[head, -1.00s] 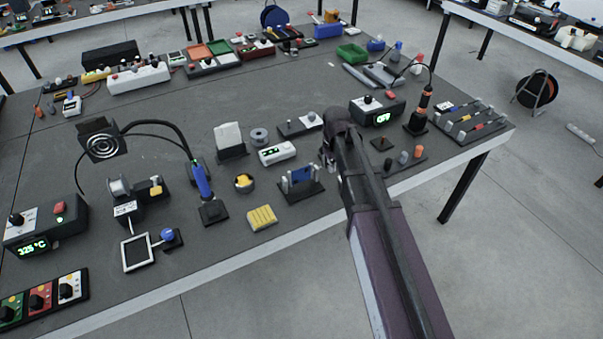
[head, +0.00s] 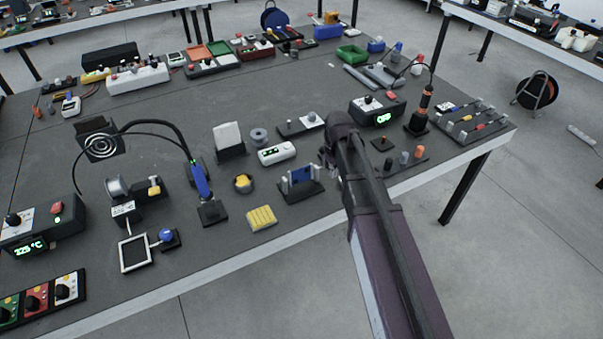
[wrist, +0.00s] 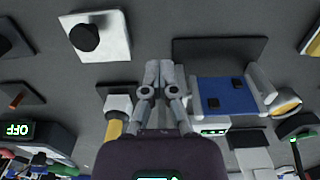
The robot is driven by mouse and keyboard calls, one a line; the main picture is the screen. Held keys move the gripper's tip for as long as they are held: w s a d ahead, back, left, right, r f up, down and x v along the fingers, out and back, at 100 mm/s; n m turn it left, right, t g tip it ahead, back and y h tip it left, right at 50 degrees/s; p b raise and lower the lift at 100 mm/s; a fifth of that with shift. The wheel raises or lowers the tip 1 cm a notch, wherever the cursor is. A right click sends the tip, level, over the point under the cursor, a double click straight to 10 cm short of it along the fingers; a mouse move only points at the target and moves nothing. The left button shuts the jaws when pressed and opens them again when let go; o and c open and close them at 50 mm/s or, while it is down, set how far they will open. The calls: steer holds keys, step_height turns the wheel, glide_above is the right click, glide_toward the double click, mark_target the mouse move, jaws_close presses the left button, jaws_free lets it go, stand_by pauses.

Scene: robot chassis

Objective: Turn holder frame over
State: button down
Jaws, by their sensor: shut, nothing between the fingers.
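The holder frame (head: 300,177) stands on a dark base near the table's front edge, left of my gripper. It clamps a blue board between grey uprights. In the wrist view the blue board in the holder frame (wrist: 228,95) shows with two dark parts on it, just right of my fingers. My gripper (wrist: 158,68) is shut and empty, its fingertips together beside the holder's near upright, with a small gap in the picture. In the head view my gripper (head: 326,157) is partly hidden by my arm.
A white device with green lights (head: 276,153) and a yellow sponge-like block (head: 261,218) lie near the holder. A black box reading OFF (head: 378,112) and a rack of pegs (head: 404,160) stand to the right.

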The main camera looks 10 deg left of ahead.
steer(key=shift+s+d+f+b, duration=0.15)
steer(key=shift+s+f+b, duration=0.1)
steer(key=shift+f+b, duration=0.5)
steer(key=shift+f, duration=0.1)
steer(key=shift+s+f+b, duration=0.1)
steer(key=shift+f+b, duration=0.65)
steer(key=shift+b, duration=0.05)
steer(key=shift+d, duration=0.1)
steer(key=c, duration=0.5)
jaws_free()
steer(key=shift+r, duration=0.1)
